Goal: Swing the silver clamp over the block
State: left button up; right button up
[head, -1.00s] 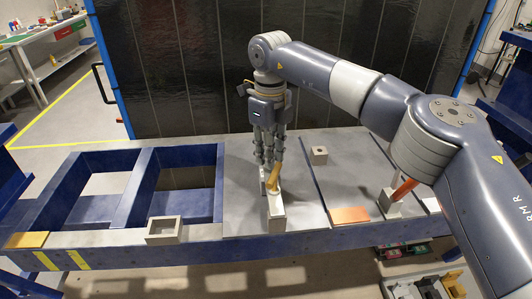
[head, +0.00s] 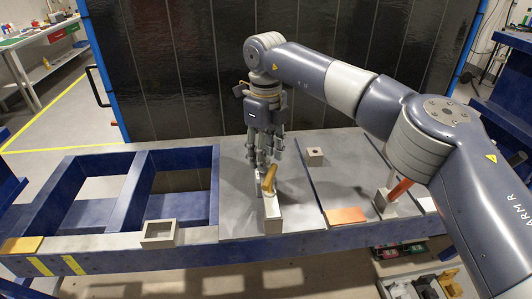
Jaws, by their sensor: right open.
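My right gripper (head: 264,164) points down and is open, just behind and above a gold lever (head: 269,179). I cannot tell whether its fingers touch the lever. The lever leans on top of an upright silver-grey clamp body (head: 271,214) at the front edge of the bench. Part of the clamp behind the lever is hidden by the fingers. A small grey block (head: 315,156) with a dark hole in its top sits on the grey plate, behind and to the right of the clamp, apart from the gripper. My left gripper is out of view.
A second grey fixture with an orange-red lever (head: 400,189) stands at right, partly close to my arm. An orange plate (head: 346,216) lies beside it. A hollow grey box (head: 160,233) sits at the front left. Open blue-framed bays (head: 130,190) lie left of the plate.

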notch_tip(320, 180, up, 12)
dwell(0.4)
